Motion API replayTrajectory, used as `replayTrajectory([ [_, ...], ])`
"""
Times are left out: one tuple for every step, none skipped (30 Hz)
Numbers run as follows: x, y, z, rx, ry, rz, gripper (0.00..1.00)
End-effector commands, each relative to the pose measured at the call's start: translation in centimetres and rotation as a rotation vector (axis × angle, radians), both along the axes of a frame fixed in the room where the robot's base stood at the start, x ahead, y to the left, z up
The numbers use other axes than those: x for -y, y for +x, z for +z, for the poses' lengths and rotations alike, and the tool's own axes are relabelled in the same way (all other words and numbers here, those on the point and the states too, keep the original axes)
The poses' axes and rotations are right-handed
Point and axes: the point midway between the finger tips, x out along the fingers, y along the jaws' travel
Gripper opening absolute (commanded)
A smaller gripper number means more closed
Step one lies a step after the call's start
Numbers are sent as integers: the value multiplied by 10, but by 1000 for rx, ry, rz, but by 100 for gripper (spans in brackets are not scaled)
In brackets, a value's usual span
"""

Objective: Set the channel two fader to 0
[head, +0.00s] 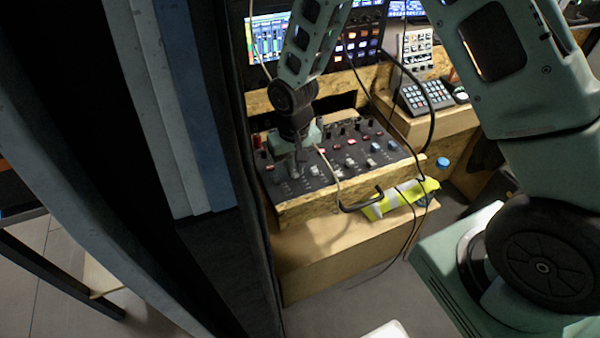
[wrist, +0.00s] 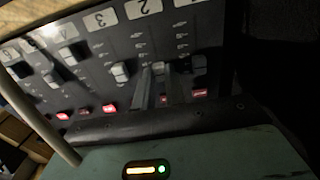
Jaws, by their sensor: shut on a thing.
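The mixer panel (head: 345,160) sits in a wooden frame in the head view. My gripper (head: 297,170) points down onto its left part. In the wrist view the panel (wrist: 95,75) appears upside down, with labels 3, 2 and 1 along the top. My gripper's fingers (wrist: 160,84) are shut on the channel two fader cap (wrist: 158,68), which shows between their tips in the column below label 2. The channel three fader (wrist: 119,72) is on the left and the channel one fader (wrist: 198,62) on the right, both close by. The scale beside the held cap is too small to read.
Red lit buttons (wrist: 109,108) line the panel near my gripper. Knobs and more faders fill the rest. A screen (head: 268,40) and keypad (head: 425,96) stand behind. A dark wall edge is close left.

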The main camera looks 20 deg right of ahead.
Motion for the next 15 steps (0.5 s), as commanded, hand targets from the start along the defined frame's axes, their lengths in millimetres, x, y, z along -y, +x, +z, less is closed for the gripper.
replayTrajectory([
  [0, 2, 0, 0, 0, 0, 0],
  [0, 2, 0, 0, 0, 0, 0],
  [0, 2, 0, 0, 0, 0, 0],
  [0, 2, 0, 0, 0, 0, 0],
  [0, 2, 0, 0, 0, 0, 0],
  [0, 2, 0, 0, 0, 0, 0],
  [0, 1, 0, 0, 0, 0, 0],
  [0, 1, 0, 0, 0, 0, 0],
  [0, 1, 0, 0, 0, 0, 21],
  [0, 1, 0, 0, 0, 0, 29],
  [0, 1, 0, 0, 0, 0, 35],
  [0, 1, 0, 0, 0, 0, 35],
  [0, 1, 0, 0, 0, 0, 35],
  [0, 1, 0, 0, 0, 0, 35],
  [0, 1, 0, 0, 0, 0, 35],
])
